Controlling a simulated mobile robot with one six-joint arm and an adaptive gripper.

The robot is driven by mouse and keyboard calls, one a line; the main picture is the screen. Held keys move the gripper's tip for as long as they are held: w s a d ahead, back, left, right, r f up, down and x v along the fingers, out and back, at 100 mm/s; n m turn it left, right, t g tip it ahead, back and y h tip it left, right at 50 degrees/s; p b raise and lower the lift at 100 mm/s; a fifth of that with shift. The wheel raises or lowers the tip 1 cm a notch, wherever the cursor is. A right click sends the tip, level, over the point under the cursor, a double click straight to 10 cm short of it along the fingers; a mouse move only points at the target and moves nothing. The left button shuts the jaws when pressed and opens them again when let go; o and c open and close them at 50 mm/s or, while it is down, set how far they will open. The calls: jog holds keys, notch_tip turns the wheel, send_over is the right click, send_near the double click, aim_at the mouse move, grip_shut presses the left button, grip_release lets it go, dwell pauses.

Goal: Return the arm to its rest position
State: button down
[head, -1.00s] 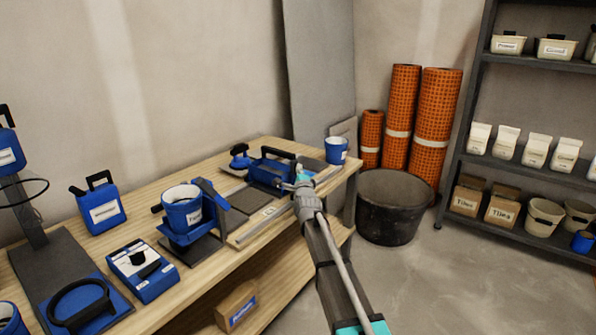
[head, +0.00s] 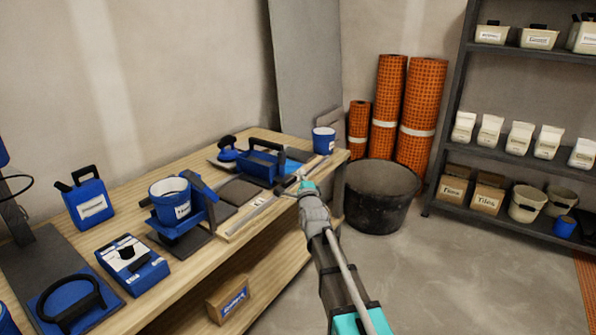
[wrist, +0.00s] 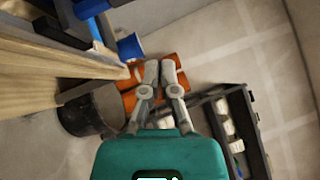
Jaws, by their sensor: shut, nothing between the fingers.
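My gripper (head: 303,182) is at the end of my arm, which reaches forward beside the front edge of the wooden workbench (head: 282,222). In the wrist view my gripper (wrist: 160,70) has its two grey fingers close together with nothing held between them. In the head view the fingertips are small and overlap the bench edge, so I cannot tell the exact gap to it.
A black tub (head: 380,200), orange rolls (head: 420,115) and a shelf rack (head: 520,180) stand beyond.

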jog(key=shift+s, duration=0.55)
jog(key=s+d+f+n+g+h, duration=0.1)
jog(key=s+d+f+n+g, duration=0.4)
jog(key=f, duration=0.4)
jog(key=s+d+f+n+g+h, duration=0.1)
jog(key=s+d+f+n+g, duration=0.1)
jog(key=s+f+n+g, duration=0.5)
jog(key=s+d+f+n+g, duration=0.2)
jog(key=s+g, duration=0.1)
jog(key=s, duration=0.4)
jog(key=s+d+f+n+g, duration=0.2)
jog(key=s+f+n+g, duration=0.1)
jog(key=s, duration=0.4)
jog(key=s+d+f+n+g, duration=0.2)
jog(key=s, duration=0.5)
notch_tip(320, 180, up, 38)
jog(key=p, duration=3.7)
jog(key=shift+a+f+h, duration=0.2)
jog(key=shift+f+h, duration=0.05)
jog(key=shift+h, duration=0.15)
